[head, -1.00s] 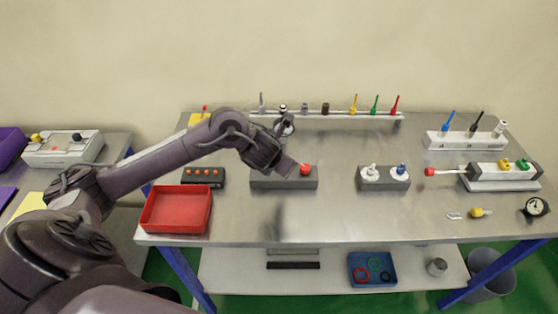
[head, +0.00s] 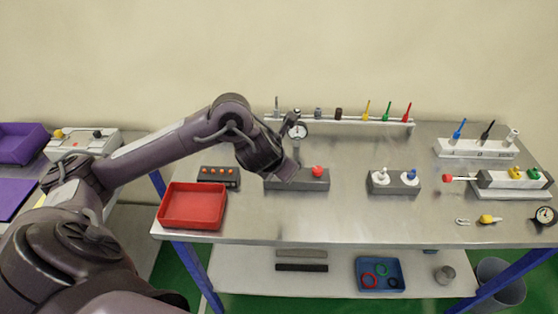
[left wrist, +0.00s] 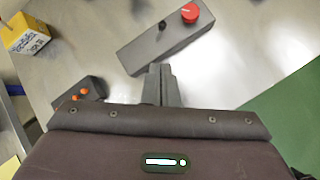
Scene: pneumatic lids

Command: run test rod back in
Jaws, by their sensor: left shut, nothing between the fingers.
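A grey block (head: 325,184) carries a red knob (head: 317,171) at its right end. The left wrist view shows the same block (left wrist: 150,50), the red knob (left wrist: 190,13) and a small dark knob or button (left wrist: 162,25). At the right, a white-and-grey cylinder unit (head: 490,180) has a thin rod (head: 463,178) sticking out left, with a red tip (head: 447,178). My right gripper is not in view.
A red tray (head: 193,224) and a dark box with orange buttons (head: 219,185) lie left of the block. A grey block with white and blue fittings (head: 394,192) stands between block and cylinder. A rack with coloured plugs (head: 350,121) runs behind. The front centre is clear.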

